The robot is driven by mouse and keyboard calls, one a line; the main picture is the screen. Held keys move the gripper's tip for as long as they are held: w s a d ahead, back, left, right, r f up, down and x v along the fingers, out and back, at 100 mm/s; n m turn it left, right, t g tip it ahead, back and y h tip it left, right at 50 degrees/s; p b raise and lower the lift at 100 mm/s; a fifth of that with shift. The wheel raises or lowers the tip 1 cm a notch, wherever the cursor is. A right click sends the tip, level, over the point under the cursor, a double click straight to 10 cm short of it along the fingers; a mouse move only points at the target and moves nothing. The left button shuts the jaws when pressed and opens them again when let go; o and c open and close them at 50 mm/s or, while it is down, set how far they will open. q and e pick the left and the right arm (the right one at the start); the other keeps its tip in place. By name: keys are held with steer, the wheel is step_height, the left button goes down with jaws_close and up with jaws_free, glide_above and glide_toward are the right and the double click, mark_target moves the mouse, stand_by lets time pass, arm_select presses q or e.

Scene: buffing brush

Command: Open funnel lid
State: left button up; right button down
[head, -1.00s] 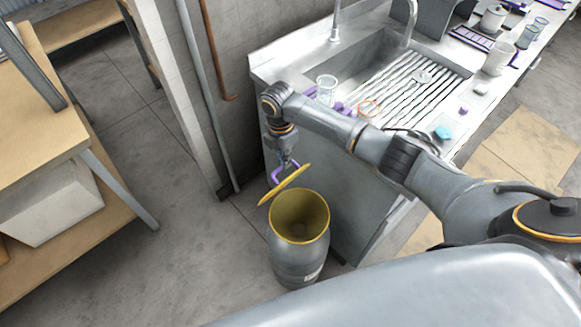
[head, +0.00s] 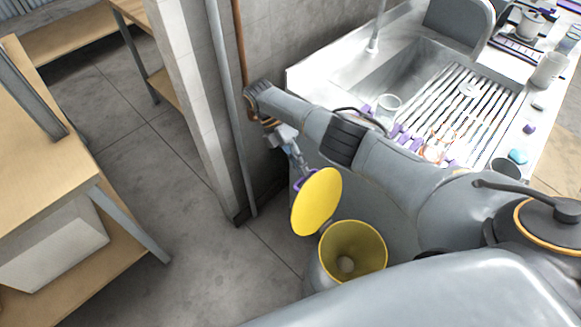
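The funnel (head: 378,262) is a grey drum with a yellow inside and a round opening at its bottom; my body hides its lower part. Its yellow round lid (head: 317,203) stands steeply tilted at the left of the rim, clear of the mouth, with its flat face toward the camera. A purple handle (head: 301,184) shows behind the lid's upper left edge. My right gripper (head: 298,168) reaches down to this handle and appears shut on it; its fingertips are partly hidden by the lid. My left gripper is out of view.
A metal sink counter (head: 300,80) with a ribbed drainboard, a glass beaker (head: 386,108) and purple items lies at the right under my arm. A pipe (head: 228,110) and wall stand behind. A wooden bench (head: 50,150) is at the left; the floor between is clear.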

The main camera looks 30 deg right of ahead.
steer(key=shift+s+f+g, duration=0.15)
steer(key=shift+s+f, duration=0.2)
steer(key=shift+f, duration=0.2)
steer(key=shift+s+f+g, duration=0.15)
steer(key=shift+s+f, duration=0.2)
steer(key=shift+f, duration=0.2)
steer(key=c, duration=1.6)
jaws_free()
steer(key=shift+o, duration=1)
steer(key=shift+d, duration=0.3)
steer(key=shift+r, duration=0.1)
steer(key=shift+w+a, duration=0.1)
steer(key=shift+w+r, duration=0.1)
steer(key=shift+r, duration=0.1)
